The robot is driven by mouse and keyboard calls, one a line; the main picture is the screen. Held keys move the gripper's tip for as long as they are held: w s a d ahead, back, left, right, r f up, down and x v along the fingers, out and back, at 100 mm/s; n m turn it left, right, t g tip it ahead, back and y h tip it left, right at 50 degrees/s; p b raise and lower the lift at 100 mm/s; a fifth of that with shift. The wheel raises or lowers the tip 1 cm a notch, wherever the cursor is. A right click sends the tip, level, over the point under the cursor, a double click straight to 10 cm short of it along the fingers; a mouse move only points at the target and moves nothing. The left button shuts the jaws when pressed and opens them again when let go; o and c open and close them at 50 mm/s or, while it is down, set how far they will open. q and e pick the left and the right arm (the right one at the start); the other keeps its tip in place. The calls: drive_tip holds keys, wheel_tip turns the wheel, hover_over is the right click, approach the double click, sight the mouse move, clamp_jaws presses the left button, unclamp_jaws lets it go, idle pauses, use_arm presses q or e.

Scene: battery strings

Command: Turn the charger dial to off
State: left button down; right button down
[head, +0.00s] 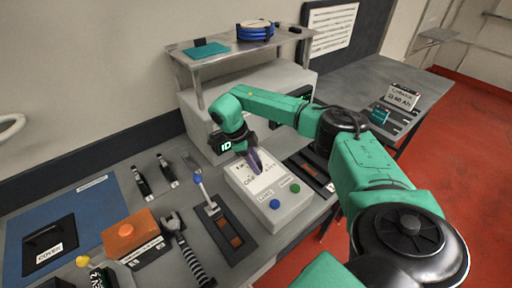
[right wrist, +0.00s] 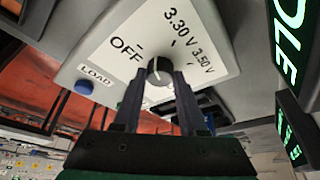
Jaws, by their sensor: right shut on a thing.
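The charger is a pale box (head: 293,206) on the bench, with a white dial face that also shows in the right wrist view (right wrist: 215,45). The face is marked OFF, 3.30 V and 3.50 V. The charger dial (right wrist: 160,68) is a small dark grey knob. My right gripper (head: 256,165) is over the face from above, and in the right wrist view its fingers (right wrist: 158,88) are shut on the dial's sides. I cannot tell clearly which mark the dial points at. The blue LOAD button (head: 275,204) and a green button (head: 295,188) are at the charger's front. My left gripper is out of view.
A lever with a blue ball (head: 198,179) stands left of the charger. An orange box (head: 128,236), a wrench (head: 183,245) and a black cover (head: 47,244) lie further left. A shelf (head: 230,47) stands behind. A CHARGE sign (head: 402,95) is at the right.

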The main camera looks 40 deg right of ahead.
drive_tip(key=n+t, duration=0.1)
drive_tip(key=n, duration=0.3)
drive_tip(key=shift+s+h+p, duration=0.1)
drive_tip(key=shift+h+p, duration=0.2)
drive_tip(key=shift+h, duration=0.1)
drive_tip(key=shift+c, duration=2.3)
unclamp_jaws()
drive_tip(key=shift+a+r, duration=0.1)
drive_tip(key=shift+t, duration=0.3)
drive_tip(key=b+v, duration=0.2)
drive_tip(key=v, duration=0.4)
drive_tip(key=shift+a, duration=0.15)
drive_tip(key=p+v, duration=0.1)
drive_tip(key=v, duration=0.7)
